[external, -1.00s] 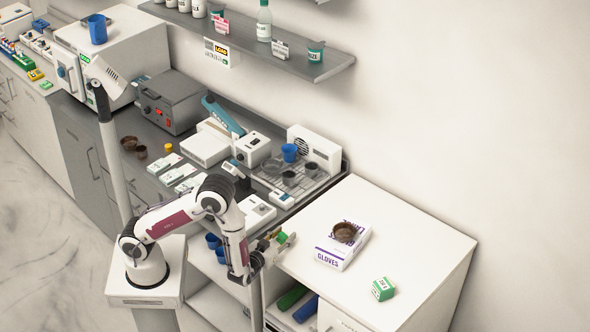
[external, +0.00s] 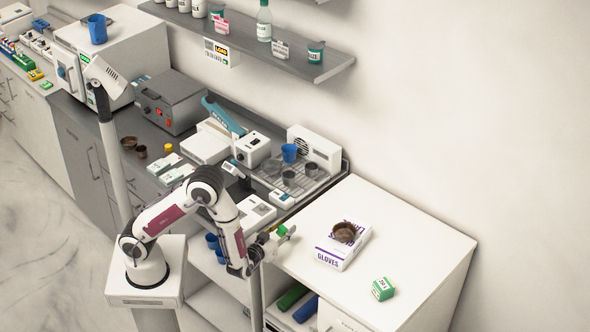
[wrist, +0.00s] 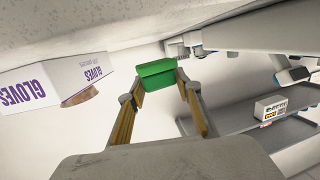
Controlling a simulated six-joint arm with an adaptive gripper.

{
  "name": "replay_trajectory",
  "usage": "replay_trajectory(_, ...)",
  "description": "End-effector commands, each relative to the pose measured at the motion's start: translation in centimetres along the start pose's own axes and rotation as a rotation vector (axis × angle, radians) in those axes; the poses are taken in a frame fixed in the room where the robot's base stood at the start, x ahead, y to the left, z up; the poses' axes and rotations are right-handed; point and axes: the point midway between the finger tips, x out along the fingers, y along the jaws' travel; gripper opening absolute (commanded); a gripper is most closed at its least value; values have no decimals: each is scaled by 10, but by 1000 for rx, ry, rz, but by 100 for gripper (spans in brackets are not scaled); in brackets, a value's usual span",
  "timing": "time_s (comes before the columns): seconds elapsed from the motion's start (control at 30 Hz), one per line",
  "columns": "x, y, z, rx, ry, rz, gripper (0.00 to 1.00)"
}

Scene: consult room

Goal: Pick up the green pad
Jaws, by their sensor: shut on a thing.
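The green pad (wrist: 157,74) is a small green block between the fingertips of my gripper (wrist: 160,87) in the wrist view. The fingers are shut on it from both sides. In the external view my gripper (external: 275,238) is in the air beside the left edge of the white cabinet top, and the green pad (external: 283,231) shows small at its tips. The pad's far side is hidden.
A gloves box (external: 335,257) with a brown bowl (external: 344,232) on it stands on the white cabinet top (external: 420,250). A green-and-white box (external: 383,289) sits at its right. A rack with cups (external: 290,178) is behind my gripper. A wall shelf (external: 320,68) hangs above.

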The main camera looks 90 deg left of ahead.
Motion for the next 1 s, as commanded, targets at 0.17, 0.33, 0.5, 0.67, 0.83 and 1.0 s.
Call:
replay_trajectory(0.17,-3,0,-21,-2,1,0,19)
replay_trajectory(0.33,-6,0,-40,-3,1,1,19)
replay_trajectory(0.5,-8,0,-53,-1,0,1,19)
replay_trajectory(0.67,-9,0,-61,0,0,0,19)
replay_trajectory(0.83,-10,0,-64,1,0,0,19)
replay_trajectory(1.0,-10,0,-64,1,0,0,19)
